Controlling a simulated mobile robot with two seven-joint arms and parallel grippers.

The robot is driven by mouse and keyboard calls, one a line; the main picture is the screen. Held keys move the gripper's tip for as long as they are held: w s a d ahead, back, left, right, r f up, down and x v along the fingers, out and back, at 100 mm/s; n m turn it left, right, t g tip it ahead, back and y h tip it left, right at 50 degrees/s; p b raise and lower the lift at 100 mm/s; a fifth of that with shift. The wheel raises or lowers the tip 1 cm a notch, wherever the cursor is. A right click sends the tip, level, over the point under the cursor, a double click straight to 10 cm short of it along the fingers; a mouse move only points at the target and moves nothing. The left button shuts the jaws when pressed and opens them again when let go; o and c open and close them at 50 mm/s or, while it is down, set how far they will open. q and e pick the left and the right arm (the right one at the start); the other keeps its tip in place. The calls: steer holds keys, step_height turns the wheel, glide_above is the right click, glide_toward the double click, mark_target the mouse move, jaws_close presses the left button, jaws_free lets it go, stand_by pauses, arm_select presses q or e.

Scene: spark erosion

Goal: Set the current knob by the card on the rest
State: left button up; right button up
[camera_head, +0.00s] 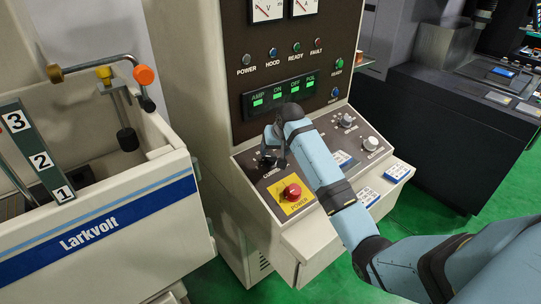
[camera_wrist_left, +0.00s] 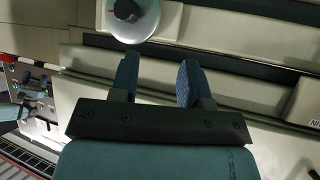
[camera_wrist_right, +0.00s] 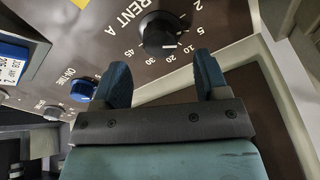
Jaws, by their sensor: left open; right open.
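The black current knob (camera_wrist_right: 160,35) shows in the right wrist view, with a printed scale around it and "RENT A" legible beside it. A small pale mark is on its rim; its exact setting is hard to tell. My right gripper (camera_wrist_right: 163,85) is open, its fingertips just short of the knob. In the head view my right gripper (camera_head: 270,150) hangs over the left of the sloping panel and partly hides the knob. My left gripper (camera_wrist_left: 158,80) is open and empty.
A red power button (camera_head: 292,191) on a yellow plate is below the right gripper. More cards (camera_head: 397,172) lie on the front ledge. A pale knob (camera_head: 370,144) is at the panel's right. The Larkvolt tank (camera_head: 100,255) stands left. A white disc (camera_wrist_left: 145,32) is beyond the left fingers.

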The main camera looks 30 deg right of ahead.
mark_target(272, 157)
steer(key=x, duration=0.5)
steer(key=shift+w+f+p, duration=0.1)
steer(key=shift+p, duration=0.2)
steer(key=c, duration=0.9)
